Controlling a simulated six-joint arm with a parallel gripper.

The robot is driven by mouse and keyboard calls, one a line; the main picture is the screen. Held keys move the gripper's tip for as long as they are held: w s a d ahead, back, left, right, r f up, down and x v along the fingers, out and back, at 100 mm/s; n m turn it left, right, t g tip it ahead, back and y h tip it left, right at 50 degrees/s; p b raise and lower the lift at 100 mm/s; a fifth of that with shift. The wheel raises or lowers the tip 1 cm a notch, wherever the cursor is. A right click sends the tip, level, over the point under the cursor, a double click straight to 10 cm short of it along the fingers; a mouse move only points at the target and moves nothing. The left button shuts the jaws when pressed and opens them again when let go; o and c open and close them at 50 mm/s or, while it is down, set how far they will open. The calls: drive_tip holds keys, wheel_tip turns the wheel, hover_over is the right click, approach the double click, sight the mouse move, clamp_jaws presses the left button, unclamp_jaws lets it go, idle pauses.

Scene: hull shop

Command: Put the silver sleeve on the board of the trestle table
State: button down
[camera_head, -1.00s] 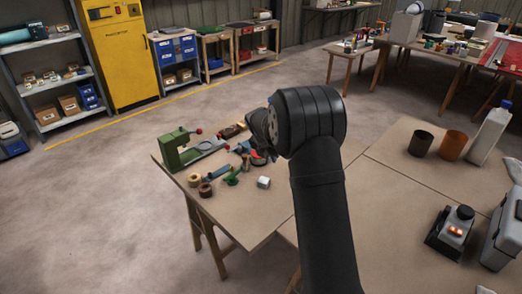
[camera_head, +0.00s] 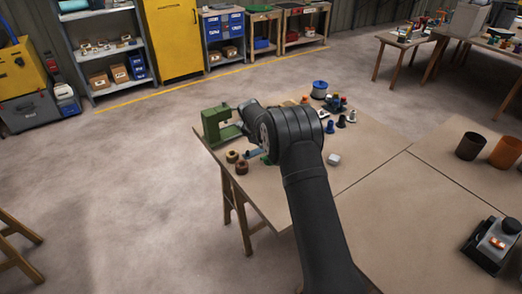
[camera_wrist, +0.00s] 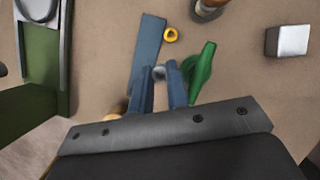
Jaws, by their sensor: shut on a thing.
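In the wrist view my gripper (camera_wrist: 161,80) has its two blue-grey fingers closed on a small grey, round-ended piece, the silver sleeve (camera_wrist: 160,72). Only its end shows between the fingertips, above the brown bench top. In the head view my own arm hides the fingers and the sleeve. At the left edge of the head view stand wooden trestle legs (camera_head: 16,238); the board they would carry is out of the picture.
Close to the fingers are a blue-grey strip (camera_wrist: 148,48), a yellow ring (camera_wrist: 171,35) and a green piece (camera_wrist: 203,70). A silver block (camera_wrist: 290,41) lies to the right and a green machine (camera_wrist: 38,75) to the left. Open floor (camera_head: 120,190) separates bench and trestle legs.

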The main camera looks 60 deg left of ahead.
drive_tip(key=shift+f, duration=2.05)
drive_tip(key=c, duration=1.4)
unclamp_jaws()
drive_tip(key=shift+f, duration=0.15)
drive_tip(key=v, duration=1.2)
drive_tip(key=shift+s, duration=0.1)
